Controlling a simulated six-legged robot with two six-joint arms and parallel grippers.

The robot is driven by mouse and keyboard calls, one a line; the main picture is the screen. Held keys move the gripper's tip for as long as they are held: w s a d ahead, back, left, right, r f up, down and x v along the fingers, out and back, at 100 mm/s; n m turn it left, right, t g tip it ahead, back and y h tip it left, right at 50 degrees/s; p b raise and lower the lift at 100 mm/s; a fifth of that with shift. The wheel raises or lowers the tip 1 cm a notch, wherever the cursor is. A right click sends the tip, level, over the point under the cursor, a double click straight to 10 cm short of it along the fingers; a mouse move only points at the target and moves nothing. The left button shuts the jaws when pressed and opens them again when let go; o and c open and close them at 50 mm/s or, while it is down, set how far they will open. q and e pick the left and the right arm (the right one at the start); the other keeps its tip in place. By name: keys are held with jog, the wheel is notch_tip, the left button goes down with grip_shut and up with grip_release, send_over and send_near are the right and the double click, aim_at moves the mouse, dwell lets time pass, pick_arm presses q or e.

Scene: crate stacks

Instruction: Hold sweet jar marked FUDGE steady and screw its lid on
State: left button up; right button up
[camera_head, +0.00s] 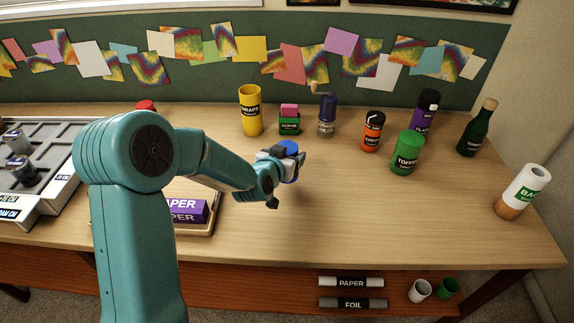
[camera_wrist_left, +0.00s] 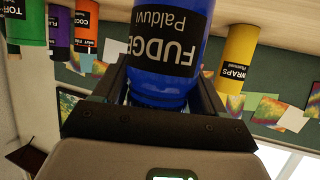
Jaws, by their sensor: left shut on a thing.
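The sweet jar marked FUDGE is blue with a black label. In the head view only a small blue part of it (camera_head: 289,147) shows at my left gripper (camera_head: 282,163), above the middle of the table. In the left wrist view the jar (camera_wrist_left: 174,78) fills the space between the two fingers of my left gripper (camera_wrist_left: 162,88), which is shut on it. The label faces this camera. The jar's mouth is out of sight, and I cannot make out its lid in either view. My right gripper is not in view.
A grey compartment tray (camera_head: 52,150) lies left.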

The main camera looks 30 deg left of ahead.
pick_arm(q)
notch_tip(320, 180, up, 16)
jog(key=p, duration=0.3)
jog(key=shift+f, duration=0.25)
jog(key=o, duration=0.6)
jog(key=c, duration=0.9)
jog(key=s+d+f+m+h, duration=0.1)
jog(key=d+f, duration=0.3)
jog(key=d, duration=0.1)
jog(key=s+d+f+h, duration=0.1)
jog(key=d+f, duration=0.4)
jog(key=d, duration=0.1)
jog(key=s+d+f+m+h, duration=0.1)
jog(key=s+d+f, duration=0.1)
jog(key=d+f, duration=0.2)
jog(key=shift+d+f+m+t, duration=0.15)
jog(key=shift+d+m+t, duration=0.15)
jog(key=shift+d, duration=0.35)
